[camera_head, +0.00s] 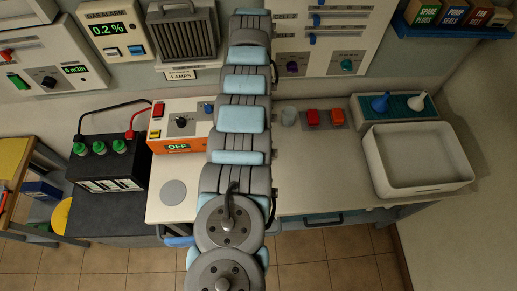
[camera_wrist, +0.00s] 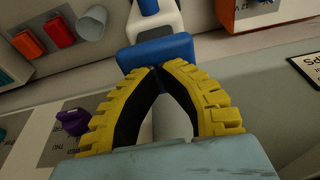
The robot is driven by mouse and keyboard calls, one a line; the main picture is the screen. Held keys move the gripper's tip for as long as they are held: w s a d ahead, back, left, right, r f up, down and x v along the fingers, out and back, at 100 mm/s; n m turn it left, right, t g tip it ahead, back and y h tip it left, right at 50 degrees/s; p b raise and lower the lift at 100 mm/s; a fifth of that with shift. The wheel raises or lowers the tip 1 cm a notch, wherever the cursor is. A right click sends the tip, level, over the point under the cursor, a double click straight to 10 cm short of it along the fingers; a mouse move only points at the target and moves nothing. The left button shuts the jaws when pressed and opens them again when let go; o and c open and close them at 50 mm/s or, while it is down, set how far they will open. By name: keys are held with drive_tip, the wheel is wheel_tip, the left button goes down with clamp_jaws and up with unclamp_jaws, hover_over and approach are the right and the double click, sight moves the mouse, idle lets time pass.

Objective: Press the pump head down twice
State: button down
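A blue and white object (camera_wrist: 160,52), which looks like the pump, is just past my fingertips in the wrist view. Its wide blue block is nearest, with a white body and a narrower blue part beyond. My gripper (camera_wrist: 159,70) has yellow ribbed fingers with black inner pads. The fingers bow outward and their tips meet at the blue block, with nothing seen held between them. I cannot tell whether the tips touch the block. In the head view my arm hides both the gripper and this object.
A grey cup (camera_head: 288,117) and red buttons (camera_head: 324,118) are right of my arm on the bench. The orange-and-white charger (camera_head: 180,125) is close on its left. A wall panel (camera_head: 335,35) with knobs is behind. A white tray (camera_head: 418,160) stands at the right.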

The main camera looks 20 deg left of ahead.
drive_tip(key=shift+r+p, duration=0.4)
drive_tip(key=shift+r, duration=1.3)
wheel_tip(320, 180, up, 6)
drive_tip(key=shift+f, duration=0.1)
idle(0.6)
